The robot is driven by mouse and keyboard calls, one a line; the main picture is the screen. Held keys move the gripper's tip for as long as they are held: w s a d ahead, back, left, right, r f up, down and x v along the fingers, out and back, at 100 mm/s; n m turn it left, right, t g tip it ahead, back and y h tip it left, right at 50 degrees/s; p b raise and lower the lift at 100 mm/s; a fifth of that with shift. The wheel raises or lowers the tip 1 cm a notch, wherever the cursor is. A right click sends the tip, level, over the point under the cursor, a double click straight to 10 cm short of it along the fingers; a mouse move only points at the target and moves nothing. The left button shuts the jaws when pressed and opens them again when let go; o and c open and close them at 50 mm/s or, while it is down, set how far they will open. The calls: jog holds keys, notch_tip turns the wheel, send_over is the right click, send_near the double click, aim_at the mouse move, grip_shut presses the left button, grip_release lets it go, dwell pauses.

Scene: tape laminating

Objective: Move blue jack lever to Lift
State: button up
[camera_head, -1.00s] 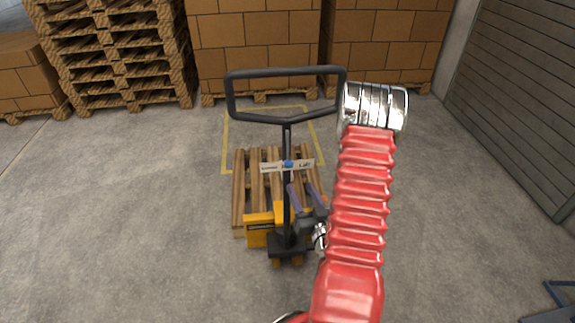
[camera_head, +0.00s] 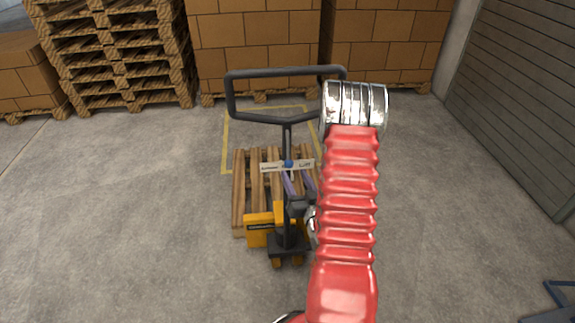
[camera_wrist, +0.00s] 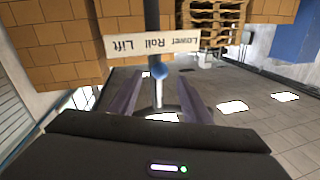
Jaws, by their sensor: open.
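The blue jack lever (camera_head: 288,163) is a small blue knob on the pallet jack's dark post. It sits at the middle of a white label plate (camera_head: 304,166), whose right end reads Lift. My red arm hides part of the right side.
The pallet jack's black loop handle (camera_head: 285,72) rises above the plate, near my arm. Its yellow body (camera_head: 260,231) is by a wooden pallet (camera_head: 240,192). Stacked boxes (camera_head: 255,42) and pallets (camera_head: 110,52) stand behind. The floor at left is clear.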

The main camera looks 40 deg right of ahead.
aim_at(290, 167)
jog(key=x, duration=0.7)
jog(key=shift+w+d, duration=0.1)
jog(key=shift+w, duration=0.05)
jog(key=shift+c, duration=0.4)
